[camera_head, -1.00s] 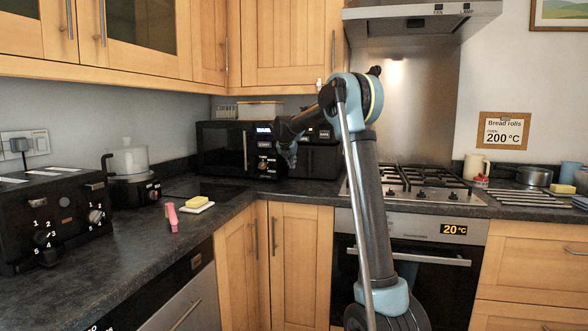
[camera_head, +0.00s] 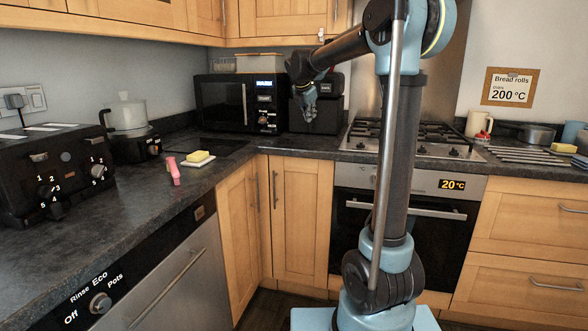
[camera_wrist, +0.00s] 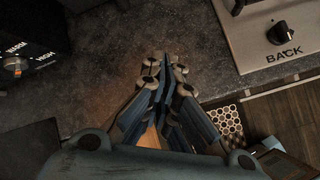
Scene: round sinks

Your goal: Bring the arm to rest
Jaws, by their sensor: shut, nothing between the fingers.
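My arm rises at the centre right of the head view and bends over to the left, with its elbow at the top of the picture. My gripper (camera_head: 309,118) hangs fingers down in front of a black appliance (camera_head: 333,104) at the right of the microwave (camera_head: 240,103). In the wrist view the fingers of my gripper (camera_wrist: 165,62) are together with nothing between them. The dark worktop (camera_wrist: 130,40) lies beyond the fingertips. The gap between the fingertips and the worktop is hard to judge.
The gas hob (camera_head: 420,137) and oven (camera_head: 408,225), its display reading 20 °C, are behind my arm. The worktop corner between is mostly clear.

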